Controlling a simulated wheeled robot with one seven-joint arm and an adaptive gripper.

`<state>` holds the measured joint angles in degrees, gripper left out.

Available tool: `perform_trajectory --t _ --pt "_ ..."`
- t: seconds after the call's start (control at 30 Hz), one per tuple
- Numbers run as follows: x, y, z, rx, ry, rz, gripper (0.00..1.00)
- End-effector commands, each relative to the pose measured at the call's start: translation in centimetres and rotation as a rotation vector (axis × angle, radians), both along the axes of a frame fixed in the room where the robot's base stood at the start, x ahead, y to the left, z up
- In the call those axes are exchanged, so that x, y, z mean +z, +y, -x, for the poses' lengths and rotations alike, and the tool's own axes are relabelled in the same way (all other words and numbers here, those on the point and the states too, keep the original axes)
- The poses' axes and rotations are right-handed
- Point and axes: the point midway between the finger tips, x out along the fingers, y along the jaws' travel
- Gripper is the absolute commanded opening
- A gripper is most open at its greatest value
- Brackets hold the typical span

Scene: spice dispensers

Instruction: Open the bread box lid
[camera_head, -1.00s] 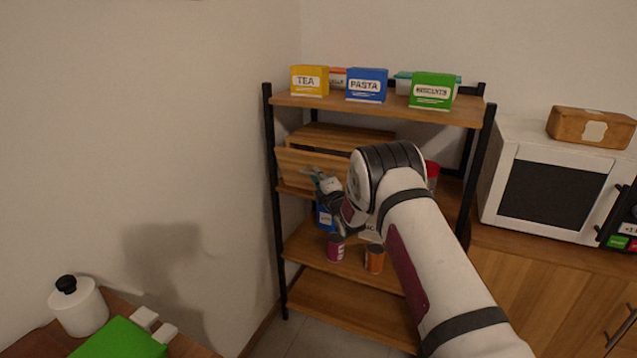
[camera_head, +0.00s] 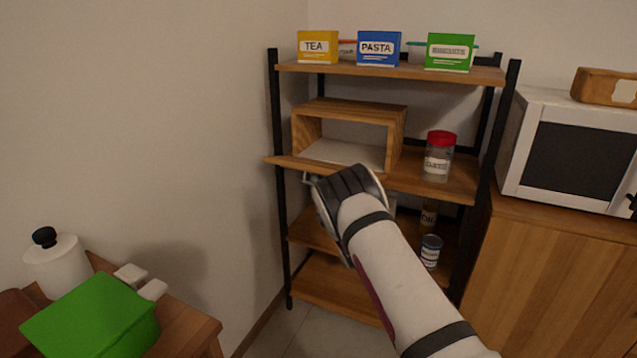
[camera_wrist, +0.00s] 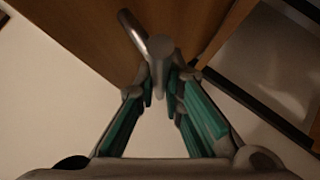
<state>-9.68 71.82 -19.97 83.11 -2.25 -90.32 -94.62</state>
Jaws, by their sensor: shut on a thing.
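The wooden bread box (camera_head: 352,112) stands on the middle shelf in the head view. Its front is open, and its pale, empty-looking inside shows. The lid (camera_head: 285,161) is swung down at the front, seen nearly edge-on and roughly level. My gripper is mostly hidden behind my wrist in the head view. In the wrist view, my gripper (camera_wrist: 170,92) has its teal-padded fingers shut on the grey metal handle (camera_wrist: 150,45) of the lid. The lid's brown wood (camera_wrist: 85,40) fills the upper left there.
Tea (camera_head: 318,47), pasta (camera_head: 379,48) and biscuits (camera_head: 449,52) boxes stand on the top shelf. A red-lidded jar (camera_head: 439,157) stands right of the bread box. A can (camera_head: 430,251) is below. A white microwave (camera_head: 508,155) stands at right; a wall is close at left.

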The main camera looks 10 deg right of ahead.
Motion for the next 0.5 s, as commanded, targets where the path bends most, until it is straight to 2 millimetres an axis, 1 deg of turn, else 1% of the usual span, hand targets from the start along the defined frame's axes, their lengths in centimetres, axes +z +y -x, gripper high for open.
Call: perform_trajectory --t 0.03,0.2,0.5 --pt "-0.7 0.2 0.0 0.004 0.002 -0.001 0.00" --pt "-1.7 0.1 0.1 0.004 0.003 -0.001 0.00" --pt "-2.2 0.1 0.1 0.003 0.004 -0.002 0.00"
